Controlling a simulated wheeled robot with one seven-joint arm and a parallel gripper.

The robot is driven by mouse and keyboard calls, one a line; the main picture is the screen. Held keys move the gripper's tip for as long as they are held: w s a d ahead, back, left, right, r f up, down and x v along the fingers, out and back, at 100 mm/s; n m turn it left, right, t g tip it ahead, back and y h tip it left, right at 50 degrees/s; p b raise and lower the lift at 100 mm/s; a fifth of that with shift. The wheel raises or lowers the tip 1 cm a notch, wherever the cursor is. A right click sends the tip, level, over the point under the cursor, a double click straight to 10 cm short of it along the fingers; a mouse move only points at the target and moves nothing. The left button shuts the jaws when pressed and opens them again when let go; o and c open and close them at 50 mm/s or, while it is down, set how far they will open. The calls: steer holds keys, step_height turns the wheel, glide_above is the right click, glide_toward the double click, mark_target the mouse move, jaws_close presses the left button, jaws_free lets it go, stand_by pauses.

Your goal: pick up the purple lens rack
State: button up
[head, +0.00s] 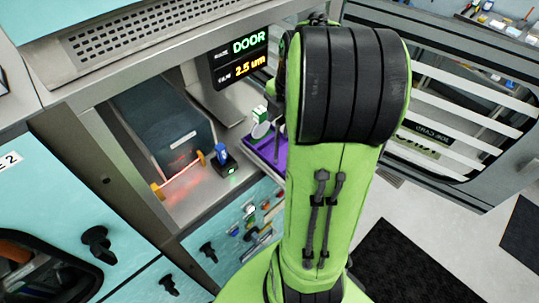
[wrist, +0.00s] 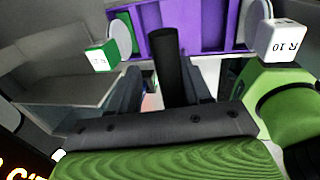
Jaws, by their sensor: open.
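The purple lens rack (wrist: 190,38) spans the top of the wrist view. In the head view the rack (head: 257,146) sits at the edge of the steel counter, its right part hidden behind my green arm. A black upright post (wrist: 168,66), seemingly the rack's handle, rises in front of it. My gripper (wrist: 172,82) is open, with one dark finger on either side of the post; I cannot tell whether they touch it. A round pale lens (wrist: 122,36) stands at one end of the rack beside a green-and-white block (wrist: 103,57).
A blue item on a small black base (head: 222,158) stands left of the rack. Beyond it is a dark box bay (head: 160,125) with a red glow. A display reading DOOR (head: 240,57) hangs above. Floor lies open at the lower right.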

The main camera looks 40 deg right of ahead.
steer(key=shift+s+d+r, duration=0.15)
steer(key=shift+s+d, duration=0.8)
steer(key=shift+d, duration=0.1)
steer(key=c, duration=0.3)
steer(key=shift+a, duration=0.1)
steer(key=shift+c, duration=1.3)
steer(key=shift+w+a, duration=0.45)
jaws_close()
steer(key=shift+s+d, duration=0.15)
